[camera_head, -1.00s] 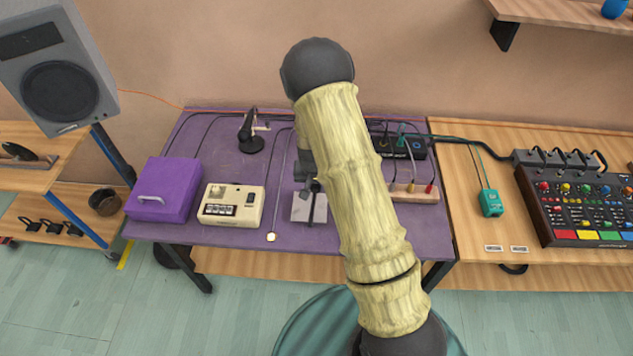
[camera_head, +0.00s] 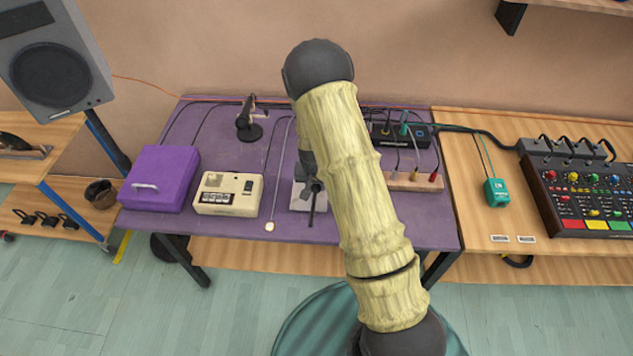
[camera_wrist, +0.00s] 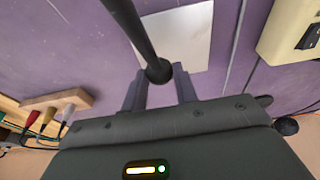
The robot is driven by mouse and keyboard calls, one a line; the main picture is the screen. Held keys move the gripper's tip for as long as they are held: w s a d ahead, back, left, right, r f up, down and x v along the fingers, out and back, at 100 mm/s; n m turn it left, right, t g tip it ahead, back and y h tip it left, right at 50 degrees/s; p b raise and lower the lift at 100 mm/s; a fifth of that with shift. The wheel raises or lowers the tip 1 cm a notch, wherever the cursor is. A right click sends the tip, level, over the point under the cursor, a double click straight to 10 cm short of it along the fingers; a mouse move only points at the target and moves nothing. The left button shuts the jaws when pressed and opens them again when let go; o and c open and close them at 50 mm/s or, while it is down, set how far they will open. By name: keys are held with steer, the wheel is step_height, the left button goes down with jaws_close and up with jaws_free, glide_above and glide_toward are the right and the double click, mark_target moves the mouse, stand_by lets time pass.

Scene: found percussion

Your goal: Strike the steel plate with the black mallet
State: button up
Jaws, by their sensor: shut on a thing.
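The steel plate (camera_head: 298,202) is a pale, flat square on the purple table, partly hidden by my arm. In the wrist view the plate (camera_wrist: 190,38) lies just beyond my fingers. My gripper (camera_wrist: 158,92) is shut on the black mallet (camera_wrist: 136,30). The mallet's dark shaft runs from between the fingers toward the upper left and out of that view, crossing over the plate's edge. In the head view the mallet (camera_head: 312,210) shows as a thin dark bar over the plate. I cannot tell whether it touches the plate.
The purple table (camera_head: 230,235) also holds a purple box (camera_head: 160,178), a cream device (camera_head: 228,194), a microphone on a stand (camera_head: 248,125) and a wooden block with coloured plugs (camera_head: 412,181). Cables cross the table. A mixer (camera_head: 580,190) stands on the wooden bench at right.

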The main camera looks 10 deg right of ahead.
steer(key=b+x, duration=0.1)
steer(key=x, duration=0.1)
steer(key=b+x, duration=0.1)
steer(key=shift+s+f, duration=0.35)
steer(key=shift+f, duration=0.1)
steer(key=shift+w+a+r+p, duration=0.1)
steer(key=shift+r+p, duration=0.25)
steer(key=shift+r, duration=0.05)
steer(key=shift+c, duration=0.4)
steer(key=p+v, duration=0.2)
steer(key=w+p+v, duration=0.1)
steer(key=p+v, duration=0.1)
steer(key=v, duration=0.1)
steer(key=shift+s+r, duration=0.1)
steer(key=shift+r, duration=0.25)
steer(key=shift+f, duration=0.1)
steer(key=shift+d, duration=0.2)
